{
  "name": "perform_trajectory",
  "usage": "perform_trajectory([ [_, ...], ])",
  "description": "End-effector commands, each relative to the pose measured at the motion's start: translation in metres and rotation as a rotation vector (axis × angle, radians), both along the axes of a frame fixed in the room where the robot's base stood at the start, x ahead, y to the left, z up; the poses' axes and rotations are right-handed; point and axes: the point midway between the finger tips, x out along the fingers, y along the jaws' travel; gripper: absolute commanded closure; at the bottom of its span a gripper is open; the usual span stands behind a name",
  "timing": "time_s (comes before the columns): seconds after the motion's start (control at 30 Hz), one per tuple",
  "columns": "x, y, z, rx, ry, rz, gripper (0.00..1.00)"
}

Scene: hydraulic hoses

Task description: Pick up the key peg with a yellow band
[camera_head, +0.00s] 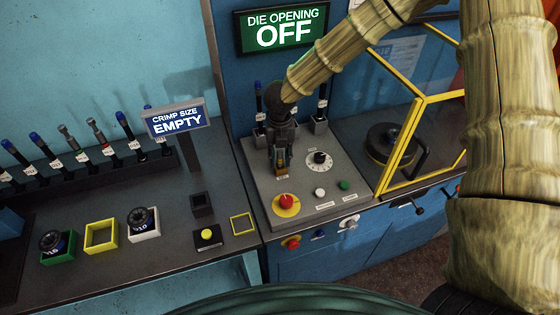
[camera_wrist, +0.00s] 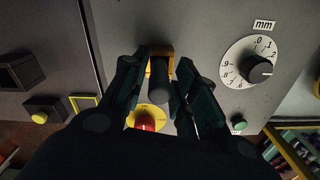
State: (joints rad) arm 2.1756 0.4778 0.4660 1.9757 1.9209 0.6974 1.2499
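My gripper (camera_head: 281,160) points down over the grey control panel of the machine. In the wrist view its two dark fingers (camera_wrist: 160,75) are apart, one on each side of a dark upright peg (camera_wrist: 161,97). A yellow part (camera_wrist: 168,62) shows at the peg, between the fingertips; I cannot tell whether it is a band on the peg or a frame around its seat. In the head view the fingers mostly hide the peg, and a small yellow-orange patch (camera_head: 282,173) shows below them. Whether the fingers touch the peg is unclear.
The panel has a red button (camera_head: 286,202), a white dial (camera_head: 319,160) and a green button (camera_head: 344,185). Blue-topped pegs (camera_head: 321,112) stand behind my gripper. A long rack (camera_head: 80,175) with several pegs is at left. A yellow-framed guard (camera_head: 408,135) stands at right.

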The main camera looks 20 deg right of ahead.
Motion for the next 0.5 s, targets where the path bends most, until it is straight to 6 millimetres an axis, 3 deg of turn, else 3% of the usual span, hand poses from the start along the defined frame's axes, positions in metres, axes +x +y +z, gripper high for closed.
perform_trajectory([
  [0.03, 0.0, 0.0, 0.0001, 0.0, 0.0, 0.0, 0.87],
  [0.1, 0.0, 0.0001, 0.0002, 0.0, 0.0, 0.0, 1.0],
  [0.5, 0.0002, 0.0001, 0.0014, 0.0, 0.0, 0.0, 1.0],
])
